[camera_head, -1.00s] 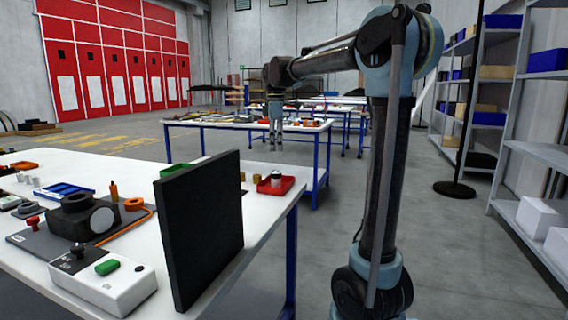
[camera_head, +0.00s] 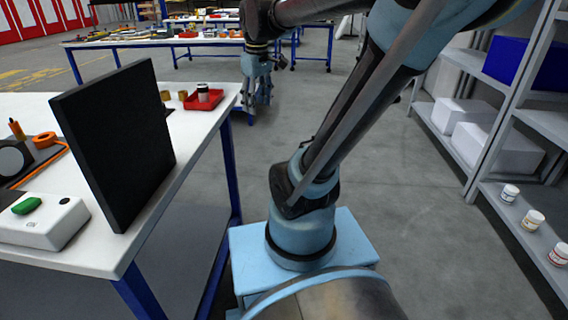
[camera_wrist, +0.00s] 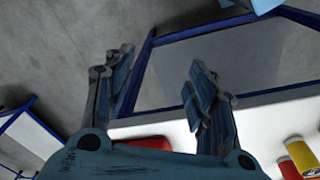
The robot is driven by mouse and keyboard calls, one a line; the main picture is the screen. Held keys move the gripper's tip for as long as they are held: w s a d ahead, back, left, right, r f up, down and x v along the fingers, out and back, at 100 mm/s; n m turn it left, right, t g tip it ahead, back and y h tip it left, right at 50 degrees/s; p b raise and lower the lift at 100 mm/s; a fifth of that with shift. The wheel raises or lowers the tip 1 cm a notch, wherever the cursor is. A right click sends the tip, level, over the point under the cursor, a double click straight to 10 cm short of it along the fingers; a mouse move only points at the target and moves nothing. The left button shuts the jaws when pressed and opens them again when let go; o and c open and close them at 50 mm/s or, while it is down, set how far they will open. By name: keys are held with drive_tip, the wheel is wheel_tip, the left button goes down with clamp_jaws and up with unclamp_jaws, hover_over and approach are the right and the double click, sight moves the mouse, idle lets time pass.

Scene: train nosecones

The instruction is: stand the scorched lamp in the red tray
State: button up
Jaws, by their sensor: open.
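The red tray (camera_head: 212,104) sits at the far right corner of the near white table in the head view. My gripper (camera_head: 259,103) hangs fingers down just right of the tray, beyond the table's edge. In the wrist view its two fingers (camera_wrist: 160,85) are apart with nothing between them. A red patch, likely the tray (camera_wrist: 150,143), shows partly hidden behind the gripper body.
A tall black panel (camera_head: 118,140) stands on the near table (camera_head: 185,160), left of my arm. Two brass-coloured cylinders (camera_head: 182,95) are beside the tray. A grey shelf (camera_head: 535,240) at right holds several small white jars (camera_head: 510,193). The floor between is clear.

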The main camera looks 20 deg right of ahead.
drive_tip(key=s+d+f+m, duration=0.2)
drive_tip(key=s+f+m, duration=0.1)
drive_tip(key=s+f, duration=0.3)
drive_tip(key=s+d+f+m, duration=0.3)
drive_tip(key=s+f, duration=0.4)
drive_tip(key=f, duration=0.3)
drive_tip(key=shift+d+m+t, duration=0.25)
drive_tip(key=shift+m+t, duration=0.15)
drive_tip(key=shift+m, duration=0.4)
